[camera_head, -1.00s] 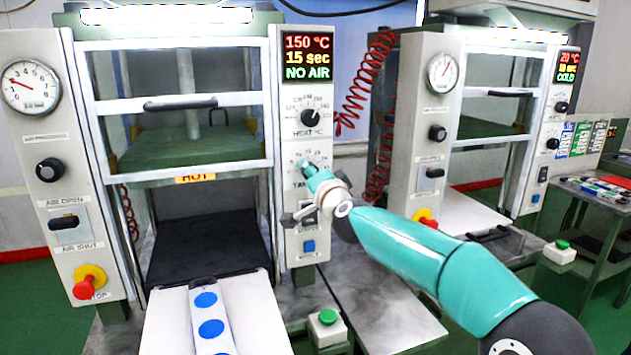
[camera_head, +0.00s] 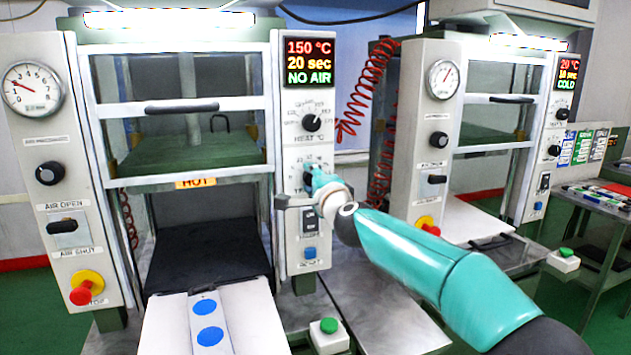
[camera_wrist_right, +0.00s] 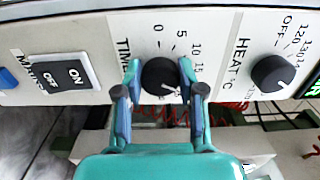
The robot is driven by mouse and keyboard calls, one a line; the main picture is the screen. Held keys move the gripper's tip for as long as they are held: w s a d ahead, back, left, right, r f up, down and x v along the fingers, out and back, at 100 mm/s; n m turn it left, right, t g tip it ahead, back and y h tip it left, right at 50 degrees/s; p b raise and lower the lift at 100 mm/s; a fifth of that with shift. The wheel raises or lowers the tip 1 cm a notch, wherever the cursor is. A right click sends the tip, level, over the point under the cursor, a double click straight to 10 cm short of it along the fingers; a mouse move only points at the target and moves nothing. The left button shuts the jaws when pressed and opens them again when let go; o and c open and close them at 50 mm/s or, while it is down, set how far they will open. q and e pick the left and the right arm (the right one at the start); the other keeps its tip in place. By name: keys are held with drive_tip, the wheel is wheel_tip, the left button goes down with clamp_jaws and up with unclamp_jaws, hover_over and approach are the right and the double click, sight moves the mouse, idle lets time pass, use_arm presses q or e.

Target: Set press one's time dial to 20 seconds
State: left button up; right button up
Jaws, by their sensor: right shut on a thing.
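Press one (camera_head: 185,100) is the near press. Its lit display (camera_head: 310,62) reads 150 °C, 20 sec, NO AIR. The black time dial (camera_wrist_right: 160,78) sits on the right-hand panel, between numbers from 0 upward in the right wrist view. My right gripper (camera_wrist_right: 160,68) is shut on the dial, one finger at each side. In the head view my right gripper (camera_head: 313,180) covers most of the dial and its scale. My left gripper is not in view.
The heat dial (camera_head: 312,122) is just above the time dial. An on/off switch (camera_wrist_right: 62,82) is beside it in the wrist view. A green button (camera_head: 328,325) stands below. A second press (camera_head: 490,120) stands to the right, with red coiled hoses (camera_head: 365,85) between.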

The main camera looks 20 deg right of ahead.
drive_tip(key=shift+d+f, duration=0.2)
drive_tip(key=o, duration=1.1)
drive_tip(key=shift+d, duration=0.1)
drive_tip(key=shift+o, duration=0.2)
drive_tip(key=shift+r, duration=0.1)
drive_tip(key=shift+s, duration=0.1)
drive_tip(key=s, duration=1.1)
drive_tip(key=shift+s, duration=0.4)
